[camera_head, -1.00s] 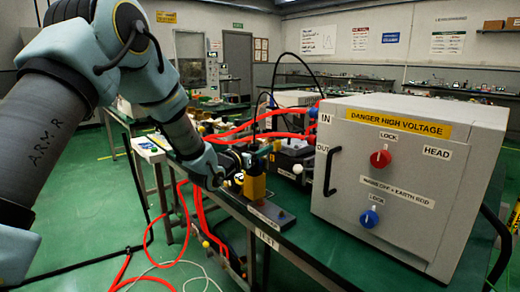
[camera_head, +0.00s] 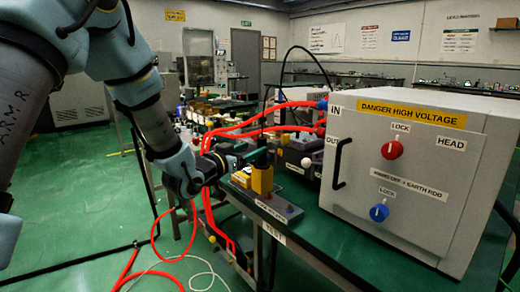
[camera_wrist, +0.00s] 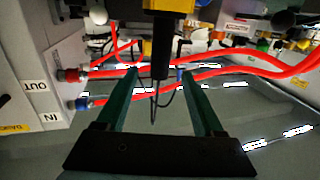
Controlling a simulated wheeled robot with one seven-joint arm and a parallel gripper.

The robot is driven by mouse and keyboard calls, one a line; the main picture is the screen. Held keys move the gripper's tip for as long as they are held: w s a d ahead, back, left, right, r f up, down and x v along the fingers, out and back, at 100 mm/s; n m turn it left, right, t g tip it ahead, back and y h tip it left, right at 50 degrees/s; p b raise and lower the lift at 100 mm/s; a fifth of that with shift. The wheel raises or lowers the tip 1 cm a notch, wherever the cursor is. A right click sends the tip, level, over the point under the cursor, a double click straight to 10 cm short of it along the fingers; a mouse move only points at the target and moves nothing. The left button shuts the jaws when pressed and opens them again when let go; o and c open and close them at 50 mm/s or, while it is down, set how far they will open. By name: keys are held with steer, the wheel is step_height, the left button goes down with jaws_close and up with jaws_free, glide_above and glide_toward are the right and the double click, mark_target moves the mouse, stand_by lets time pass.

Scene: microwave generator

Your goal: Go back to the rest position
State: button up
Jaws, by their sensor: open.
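My gripper (camera_head: 250,156) is at the left end of the bench, beside a yellow block with a black upper part (camera_head: 262,178). The block stands upright on a grey labelled base (camera_head: 277,207). In the wrist view my two green fingers (camera_wrist: 158,76) are spread open. A black rod (camera_wrist: 160,45) below the yellow body (camera_wrist: 172,5) shows in the gap between them, with a thin dark cable loop. I cannot tell how far the rod is from the fingers; they do not close on it.
The large grey high-voltage box (camera_head: 400,170) stands on the bench to the right, with a red knob (camera_head: 392,149), a blue knob (camera_head: 379,212) and a black handle (camera_head: 338,163). Red hoses (camera_head: 225,130) run behind my gripper and down to the floor. Green floor (camera_head: 90,180) lies open at left.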

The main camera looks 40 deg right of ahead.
steer(key=shift+v, duration=0.85)
steer(key=shift+w, duration=0.1)
steer(key=w+a+n+t+y+p, duration=0.1)
steer(key=w+a+n+y+p, duration=0.2)
steer(key=a, duration=0.5)
steer(key=w+a+f+n+t+y, duration=0.1)
steer(key=w+a+t+y, duration=0.1)
steer(key=w+a+y, duration=0.35)
steer(key=w+a+n+t+y+p, duration=0.15)
steer(key=w+a, duration=0.35)
steer(key=a, duration=0.5)
steer(key=s+a+n+g+y+p, duration=0.35)
steer(key=a+n+y, duration=0.2)
steer(key=a, duration=1.25)
steer(key=s+a+r+n+g+y+p, duration=0.1)
steer(key=s+a+n+g+y+p, duration=0.1)
steer(key=s+a, duration=0.7)
steer(key=shift+s+a+n+g, duration=0.35)
steer(key=shift+s+n+g, duration=0.3)
steer(key=shift+s, duration=0.35)
steer(key=shift+o, duration=0.2)
